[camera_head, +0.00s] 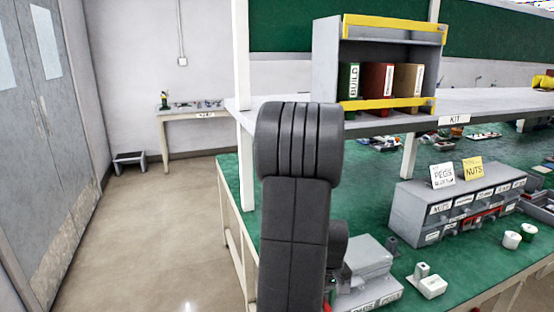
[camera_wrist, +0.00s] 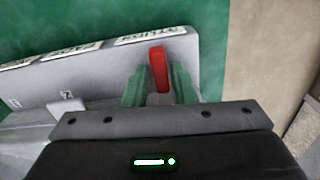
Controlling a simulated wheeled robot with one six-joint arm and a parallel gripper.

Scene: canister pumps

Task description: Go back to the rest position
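My gripper (camera_wrist: 158,82) shows in the wrist view with two green fingers standing apart. A red bar-like piece (camera_wrist: 160,68) appears in the gap between them and fills most of it. Whether the fingers touch it or it lies beyond them, I cannot tell. Behind it is a grey labelled box (camera_wrist: 100,75). In the head view my dark arm stands upright in the middle and hides most of the gripper. A grey labelled box (camera_head: 372,262) sits just right of my arm's lower part.
The green-topped workbench (camera_head: 420,262) holds a grey drawer unit (camera_head: 410,220), small white cylinders (camera_head: 512,240) and a white block (camera_head: 433,288). A shelf with binders (camera_head: 378,80) stands behind. Open floor (camera_head: 150,240) lies to the left, with a small step stool (camera_head: 129,160) farther back.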

